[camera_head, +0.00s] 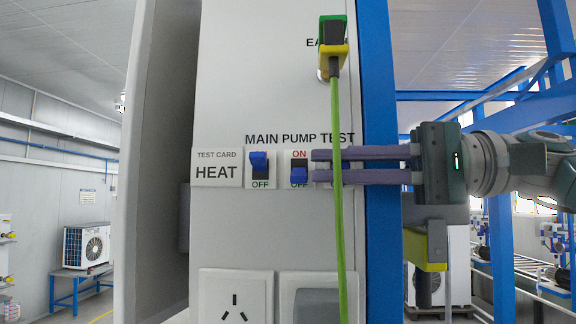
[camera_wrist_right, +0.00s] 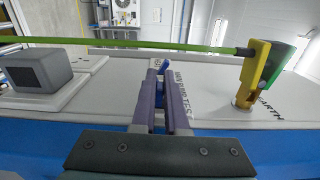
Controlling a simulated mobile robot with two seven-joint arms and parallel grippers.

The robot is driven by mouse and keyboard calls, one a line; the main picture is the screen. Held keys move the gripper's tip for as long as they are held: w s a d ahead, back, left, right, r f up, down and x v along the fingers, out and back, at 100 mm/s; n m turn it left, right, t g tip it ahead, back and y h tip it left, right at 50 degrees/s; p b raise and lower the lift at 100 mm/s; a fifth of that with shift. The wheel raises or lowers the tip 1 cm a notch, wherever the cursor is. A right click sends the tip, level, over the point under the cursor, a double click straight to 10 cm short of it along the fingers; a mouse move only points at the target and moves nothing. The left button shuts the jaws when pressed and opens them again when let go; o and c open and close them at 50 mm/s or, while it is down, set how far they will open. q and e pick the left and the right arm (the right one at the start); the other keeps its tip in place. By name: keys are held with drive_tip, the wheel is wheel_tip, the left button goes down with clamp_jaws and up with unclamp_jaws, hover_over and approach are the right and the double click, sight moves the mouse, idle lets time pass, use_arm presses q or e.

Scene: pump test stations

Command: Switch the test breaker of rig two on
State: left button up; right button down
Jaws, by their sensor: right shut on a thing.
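The test panel (camera_head: 265,110) is grey and marked MAIN PUMP TEST. Its left breaker (camera_head: 258,160) has the blue lever up, with OFF showing below. The breaker to its right (camera_head: 298,175) has the blue lever down, with ON showing above. My right gripper (camera_head: 313,165) comes in from the right, its purple fingers at the breaker row just right of that lever. In the wrist view, the right gripper (camera_wrist_right: 162,85) has blue lever parts at its fingertips. It is shut on a breaker lever; the fingers hide which one. My left gripper is not in view.
A green cable (camera_head: 337,200) hangs from a green-yellow plug (camera_head: 333,42) and passes in front of my fingers. A socket (camera_head: 235,300) sits below the breakers. A blue post (camera_head: 381,250) stands right of the panel. A TEST CARD HEAT label (camera_head: 216,169) is at left.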

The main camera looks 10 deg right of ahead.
drive_tip(key=m, duration=0.1)
drive_tip(key=r+m+p, duration=0.1)
drive_tip(key=m, duration=0.1)
drive_tip(key=shift+w, duration=0.1)
drive_tip(key=shift+w+r+m+p, duration=0.15)
drive_tip(key=shift+m+p, duration=0.5)
drive_tip(key=shift+m, duration=0.35)
drive_tip(key=c, duration=0.9)
unclamp_jaws()
drive_tip(key=shift+c, duration=0.2)
